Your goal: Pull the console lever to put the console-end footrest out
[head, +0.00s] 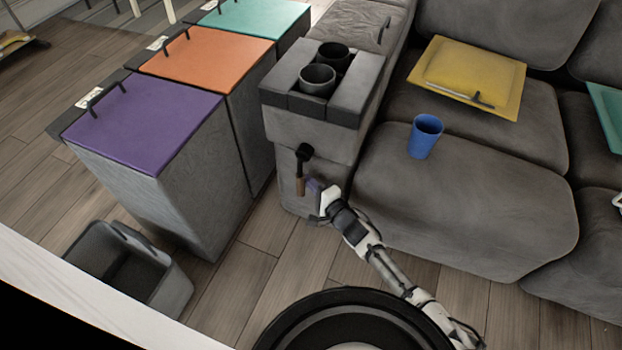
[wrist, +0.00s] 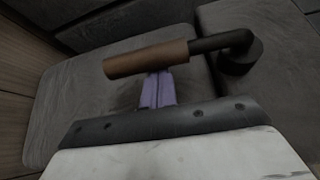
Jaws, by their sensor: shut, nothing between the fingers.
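The console lever (head: 301,168) is on the front of the grey console (head: 284,128). It has a black pivot and arm and a brown grip (head: 300,187) that hangs down. In the wrist view the brown grip (wrist: 145,60) lies across the picture, with the black pivot (wrist: 238,55) at its right. My gripper (head: 315,187) is shut and empty, its purple fingers just right of the grip. In the wrist view the fingers (wrist: 157,88) end at the grip's lower edge; I cannot tell whether they touch it. The console-end seat (head: 465,205) shows no extended footrest.
Purple (head: 142,118), orange (head: 207,60) and teal (head: 255,17) lidded boxes stand left of the console. An open grey bin (head: 130,265) is at lower left. Bare floor lies before the console.

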